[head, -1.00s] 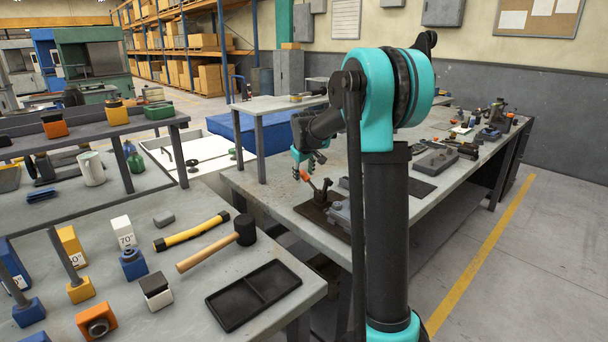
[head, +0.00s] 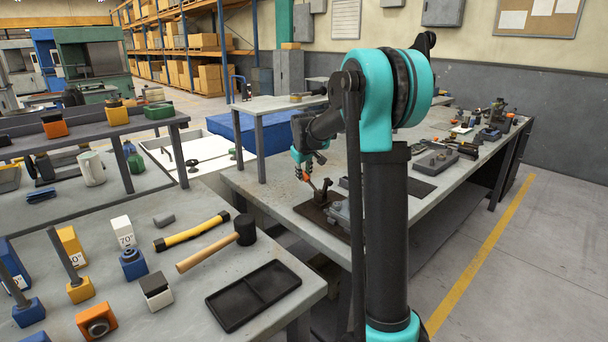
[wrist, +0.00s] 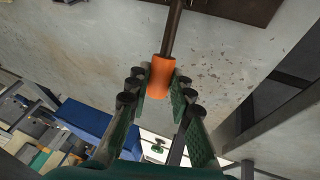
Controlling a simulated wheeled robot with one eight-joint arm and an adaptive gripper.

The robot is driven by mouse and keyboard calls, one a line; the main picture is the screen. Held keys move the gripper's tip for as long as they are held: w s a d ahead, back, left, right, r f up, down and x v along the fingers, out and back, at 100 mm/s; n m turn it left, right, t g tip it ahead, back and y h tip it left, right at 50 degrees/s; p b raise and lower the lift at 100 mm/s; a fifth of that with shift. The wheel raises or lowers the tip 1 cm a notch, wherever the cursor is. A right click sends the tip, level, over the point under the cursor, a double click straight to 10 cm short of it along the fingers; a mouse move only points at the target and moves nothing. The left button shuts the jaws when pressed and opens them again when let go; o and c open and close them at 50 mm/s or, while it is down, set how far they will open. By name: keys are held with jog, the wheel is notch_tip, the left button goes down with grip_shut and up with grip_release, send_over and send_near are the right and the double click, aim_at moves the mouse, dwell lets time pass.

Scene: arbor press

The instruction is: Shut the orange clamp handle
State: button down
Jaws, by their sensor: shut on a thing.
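The orange clamp handle (wrist: 161,76) is a short orange grip on a dark lever (wrist: 172,32) in the wrist view. My gripper (wrist: 157,88) has a finger on each side of the orange grip and is shut on it. In the head view my gripper (head: 304,170) is at the left edge of the long bench, at the handle. The clamp (head: 324,190) stands on a dark brown base plate (head: 308,211), with the lever leaning left toward the gripper. My arm hides part of the area to the right of the clamp.
The grey bench (head: 275,205) carries a small raised shelf (head: 262,104) behind the gripper. Fixtures stand farther along it, including a grey block (head: 436,160). A nearer table holds a mallet (head: 215,243) and a black tray (head: 253,295).

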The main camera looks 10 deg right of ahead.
aim_at(310, 184)
jog(key=shift+r, duration=0.1)
jog(key=shift+s+d+r+t+y, duration=0.45)
jog(key=shift+s+r+t+y, duration=0.2)
jog(key=shift+t, duration=0.35)
jog(key=shift+s+d+r+m+t+y, duration=0.2)
jog(key=shift+s+d+r+t+y, duration=0.15)
jog(key=shift+t, duration=0.2)
jog(key=shift+s+d+r+m+t+y, duration=0.2)
jog(key=shift+s+t, duration=0.2)
jog(key=shift+t, duration=0.15)
jog(key=shift+s+d+r+m+t+y, duration=0.2)
jog(key=shift+s+d+t+y, duration=0.35)
jog(key=shift+t, duration=0.4)
jog(key=shift+s+d+r+m+t+y, duration=0.2)
jog(key=shift+s+d+t+y, duration=0.15)
jog(key=shift+s+t, duration=0.5)
jog(key=shift+w, duration=0.1)
jog(key=c, duration=1.3)
grip_release()
